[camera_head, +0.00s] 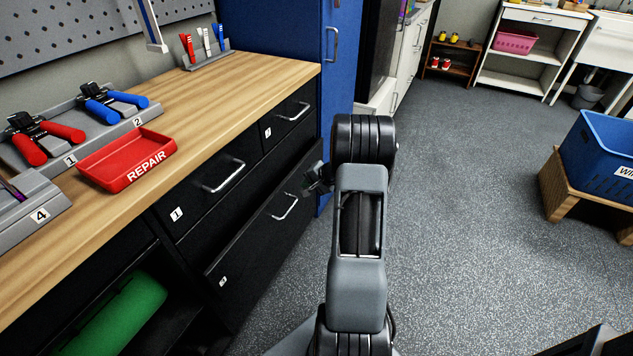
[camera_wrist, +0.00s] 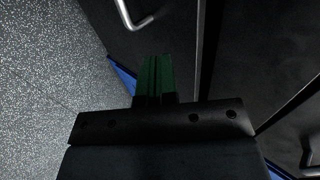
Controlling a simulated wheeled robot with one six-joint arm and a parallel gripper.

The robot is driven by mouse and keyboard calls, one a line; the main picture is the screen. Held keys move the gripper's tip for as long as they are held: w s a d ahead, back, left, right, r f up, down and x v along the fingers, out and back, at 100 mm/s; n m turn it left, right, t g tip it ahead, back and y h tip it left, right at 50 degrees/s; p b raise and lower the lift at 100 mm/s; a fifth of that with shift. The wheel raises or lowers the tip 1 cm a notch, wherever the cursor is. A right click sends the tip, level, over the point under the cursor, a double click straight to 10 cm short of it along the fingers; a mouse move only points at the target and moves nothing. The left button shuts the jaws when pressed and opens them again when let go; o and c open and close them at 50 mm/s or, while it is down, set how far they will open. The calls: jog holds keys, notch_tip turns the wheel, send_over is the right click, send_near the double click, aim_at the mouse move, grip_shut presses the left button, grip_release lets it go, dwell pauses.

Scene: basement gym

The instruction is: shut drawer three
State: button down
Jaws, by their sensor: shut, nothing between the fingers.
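Drawer three (camera_head: 248,243) is the wide black lower drawer under the workbench, with a small white label at its lower left and a silver handle (camera_head: 284,208). Its front stands slightly out from the cabinet, with its top edge showing. My gripper (camera_head: 313,181) is near the upper right end of this front, partly hidden by my arm. In the wrist view my gripper's dark green fingers (camera_wrist: 155,76) are together and empty. A silver handle (camera_wrist: 136,20) lies beyond them on a dark drawer front. I cannot tell whether the fingertips touch the front.
Drawer one (camera_head: 212,187) and drawer two (camera_head: 288,119) above look closed. A red REPAIR tray (camera_head: 128,160) and pliers lie on the wooden worktop (camera_head: 215,104). A blue cabinet (camera_head: 340,60) stands beyond the bench.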

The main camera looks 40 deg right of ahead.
aim_at(285, 179)
jog(key=w, duration=0.1)
jog(key=w+a, duration=0.1)
jog(key=w+f, duration=0.1)
jog(key=shift+a, duration=0.25)
jog(key=shift+w+a+r, duration=0.1)
jog(key=shift+w+a, duration=0.2)
jog(key=shift+w, duration=0.45)
jog(key=shift+w, duration=0.1)
jog(key=w, duration=0.1)
jog(key=w+a, duration=0.1)
jog(key=w+b, duration=0.1)
jog(key=shift+w+a, duration=0.25)
jog(key=shift+a, duration=0.1)
jog(key=shift+w+a+r, duration=0.1)
jog(key=shift+w+r, duration=0.05)
